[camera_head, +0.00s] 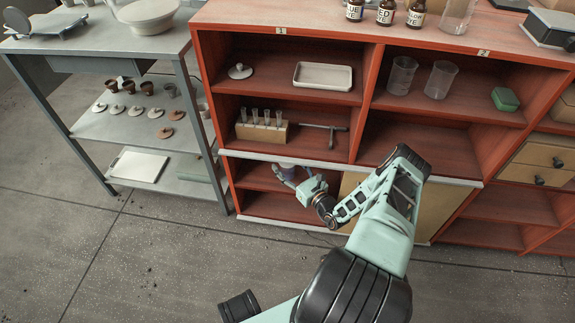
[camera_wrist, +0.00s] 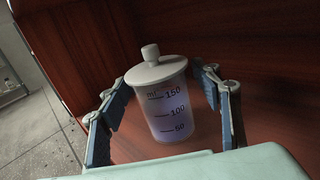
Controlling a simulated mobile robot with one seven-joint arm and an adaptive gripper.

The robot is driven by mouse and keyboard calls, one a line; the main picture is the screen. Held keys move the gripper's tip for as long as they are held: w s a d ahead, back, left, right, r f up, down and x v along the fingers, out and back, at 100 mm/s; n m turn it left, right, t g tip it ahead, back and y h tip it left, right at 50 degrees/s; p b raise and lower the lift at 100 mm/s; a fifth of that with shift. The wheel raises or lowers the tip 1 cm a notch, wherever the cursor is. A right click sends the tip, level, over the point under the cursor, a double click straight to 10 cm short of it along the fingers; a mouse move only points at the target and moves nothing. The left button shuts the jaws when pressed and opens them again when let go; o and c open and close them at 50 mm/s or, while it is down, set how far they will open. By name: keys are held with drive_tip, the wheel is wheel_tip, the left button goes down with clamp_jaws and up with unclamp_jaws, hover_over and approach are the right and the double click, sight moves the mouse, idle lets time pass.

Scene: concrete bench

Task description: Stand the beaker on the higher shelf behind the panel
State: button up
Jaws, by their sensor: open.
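A lidded, translucent beaker (camera_wrist: 167,110) with ml marks and purplish contents stands between the fingers of my gripper (camera_wrist: 163,100) in the wrist view. The fingers are open on either side, with gaps to the beaker. In the head view my gripper (camera_head: 294,178) reaches into the open left part of the lower cabinet, and a small purple-white part of the beaker (camera_head: 286,164) shows there. A tan panel (camera_head: 425,208) covers the right part of this cabinet. What is behind the panel is hidden. The cabinet's higher shelf (camera_head: 258,188) shows left of my gripper.
Two clear beakers (camera_head: 421,78) and a green box (camera_head: 505,99) stand in the upper right compartment. A test tube rack (camera_head: 262,132) sits above my gripper. A white rail (camera_head: 245,156) runs along the lower cabinet's top edge. A grey side table (camera_head: 90,45) stands left.

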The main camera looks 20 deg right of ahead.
drive_tip(key=s+d+p, duration=0.2)
drive_tip(key=s+p, duration=0.1)
drive_tip(key=s, duration=0.9)
drive_tip(key=shift+w+d+r, duration=0.1)
